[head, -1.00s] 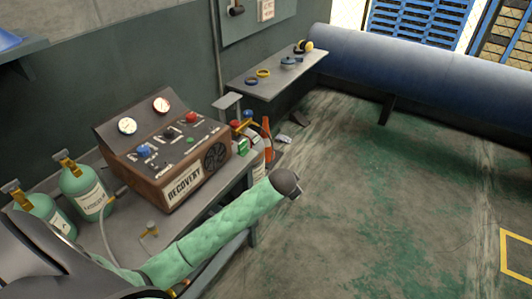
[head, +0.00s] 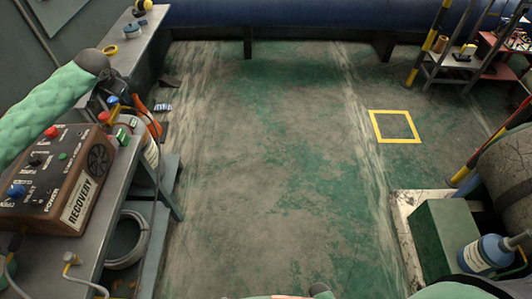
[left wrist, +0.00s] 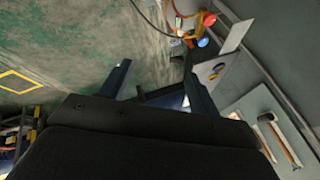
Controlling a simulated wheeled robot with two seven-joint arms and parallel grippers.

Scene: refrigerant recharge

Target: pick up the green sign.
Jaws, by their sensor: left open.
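A small green-and-white piece (head: 124,134) stands at the right end of the recovery bench, beside a white bottle; it may be the green sign, but it is too small to read. My left arm comes in from the left in a green sleeve. My left gripper (head: 112,92) is beyond the green piece, partly hidden behind its dark wrist, and apart from it. In the left wrist view its two fingers (left wrist: 158,80) are spread with nothing between them. My right gripper is not in view; only a bit of my right arm shows at the bottom edge.
The brown recovery machine (head: 62,180) fills the bench at left, with a coiled hose (head: 125,240) below. A green box (head: 446,238) and a blue bottle (head: 487,252) stand at right. The middle floor is clear, with a yellow square (head: 395,126) marked on it.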

